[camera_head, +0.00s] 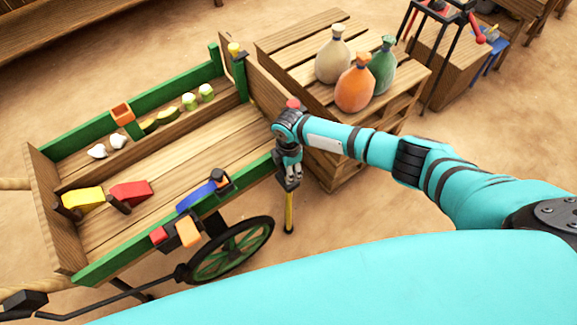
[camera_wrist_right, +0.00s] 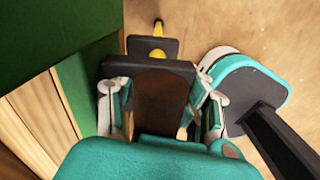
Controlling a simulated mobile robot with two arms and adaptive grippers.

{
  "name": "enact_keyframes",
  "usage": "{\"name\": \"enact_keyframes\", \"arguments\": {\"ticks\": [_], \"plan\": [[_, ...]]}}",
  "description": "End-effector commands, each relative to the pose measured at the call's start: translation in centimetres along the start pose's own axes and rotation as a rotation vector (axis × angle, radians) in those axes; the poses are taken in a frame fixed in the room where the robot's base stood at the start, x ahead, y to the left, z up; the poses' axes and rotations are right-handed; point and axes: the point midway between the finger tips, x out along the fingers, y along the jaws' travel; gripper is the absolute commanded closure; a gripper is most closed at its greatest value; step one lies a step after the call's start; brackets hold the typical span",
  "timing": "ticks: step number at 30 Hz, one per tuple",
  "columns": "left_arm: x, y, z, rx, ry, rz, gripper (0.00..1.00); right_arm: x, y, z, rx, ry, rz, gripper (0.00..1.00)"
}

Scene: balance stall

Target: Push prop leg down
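The prop leg (camera_head: 289,212) is a yellow rod with a dark foot, standing nearly upright by the cart's near right corner. Its upper end is hidden behind my right gripper (camera_head: 289,182), which points down directly above it. In the right wrist view a yellow part of the leg (camera_wrist_right: 158,26) shows beyond dark plates (camera_wrist_right: 150,66). The right gripper's silver fingers (camera_wrist_right: 160,98) are spread to either side of a dark brown area there. I cannot tell whether they grip anything.
The wooden cart (camera_head: 175,170) has green rails and holds coloured blocks. Its green-spoked wheel (camera_head: 232,250) stands left of the leg. A pallet crate (camera_head: 300,50) with an orange sack (camera_head: 355,86) and other sacks is behind my right arm. Sandy ground around the leg's foot is clear.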

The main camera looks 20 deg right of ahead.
Motion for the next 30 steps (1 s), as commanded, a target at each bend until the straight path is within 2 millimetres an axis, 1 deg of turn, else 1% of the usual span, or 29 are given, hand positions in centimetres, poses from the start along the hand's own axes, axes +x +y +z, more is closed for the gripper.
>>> {"name": "enact_keyframes", "arguments": {"ticks": [8,11,14,21,24,27,30], "plan": [[0.0,-0.2,0.1,0.0,-0.001,-0.003,0.6,-0.3,0.2,0.0,0.001,0.001,0.005,0.52],[0.0,-0.2,0.1,-0.001,-0.002,-0.003,0.6,-0.9,0.3,0.0,0.0,0.003,0.008,0.52],[0.0,-0.2,0.1,-0.001,-0.001,-0.002,0.6,-2.3,0.4,0.0,0.001,0.003,0.009,0.52],[0.0,-0.1,0.0,0.0,0.0,-0.001,0.6,-7.4,0.4,0.0,0.0,0.003,0.009,0.52],[0.0,-0.1,0.0,0.0,0.0,-0.001,0.6,-9.3,0.3,0.0,-0.001,0.001,0.007,0.52],[0.0,-0.1,0.0,0.0,0.0,-0.001,0.6,-10.8,0.3,0.0,0.0,0.002,0.005,0.52],[0.0,-0.1,0.0,0.0,0.0,-0.001,0.6,-11.6,0.2,0.0,0.0,0.001,0.003,0.52]]}}
